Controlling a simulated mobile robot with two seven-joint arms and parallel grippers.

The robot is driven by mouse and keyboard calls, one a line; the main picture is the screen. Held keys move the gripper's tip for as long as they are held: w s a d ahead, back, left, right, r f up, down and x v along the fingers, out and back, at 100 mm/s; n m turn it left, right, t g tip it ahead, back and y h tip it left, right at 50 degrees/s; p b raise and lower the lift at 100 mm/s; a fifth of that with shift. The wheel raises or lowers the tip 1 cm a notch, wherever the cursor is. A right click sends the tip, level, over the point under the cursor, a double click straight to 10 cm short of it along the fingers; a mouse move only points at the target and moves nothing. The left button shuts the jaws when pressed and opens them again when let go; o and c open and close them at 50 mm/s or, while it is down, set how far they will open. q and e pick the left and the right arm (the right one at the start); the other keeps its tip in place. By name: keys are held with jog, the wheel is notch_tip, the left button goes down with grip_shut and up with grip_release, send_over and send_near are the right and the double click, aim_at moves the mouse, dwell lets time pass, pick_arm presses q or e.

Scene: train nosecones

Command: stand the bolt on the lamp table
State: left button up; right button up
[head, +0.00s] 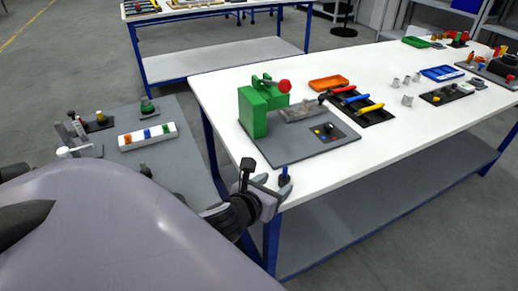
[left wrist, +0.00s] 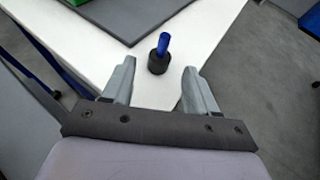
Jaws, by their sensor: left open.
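The bolt, with a blue shank and a wide black head, stands on its head near the corner of the white table. It shows in the left wrist view (left wrist: 162,45) and partly, behind a finger, in the head view (head: 285,172). My left gripper (head: 277,188) is open at that corner. In the left wrist view its two fingers (left wrist: 158,72) are on either side of the bolt's near side, with a gap to each. I cannot tell which table is the lamp table. My right gripper is not in view.
A grey mat (head: 300,152) with a green press (head: 257,110) lies behind the bolt. A black tray (head: 362,108) with coloured-handled tools and an orange tray (head: 328,83) stand beyond. A low grey table (head: 185,165) at left holds a white block (head: 148,137). The white table's front strip is clear.

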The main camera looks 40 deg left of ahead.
pick_arm(q)
jog(key=v, duration=0.7)
jog(key=s+d+f+n+g+h, duration=0.1)
jog(key=s+d+f+n, duration=0.1)
jog(key=f+n, duration=0.4)
jog(key=s+d+f+n+h, duration=0.1)
jog(key=f+n, duration=0.5)
jog(key=n, duration=0.9)
jog(key=s+d+f+n+g+h, duration=0.1)
jog(key=d+f+n, duration=0.4)
jog(key=n, duration=0.6)
jog(key=s+f+h, duration=0.1)
jog(key=s, duration=0.1)
jog(key=shift+s+f+g, duration=0.25)
jog(key=shift+f+g, duration=0.05)
jog(key=c, duration=0.3)
jog(key=shift+a, duration=0.15)
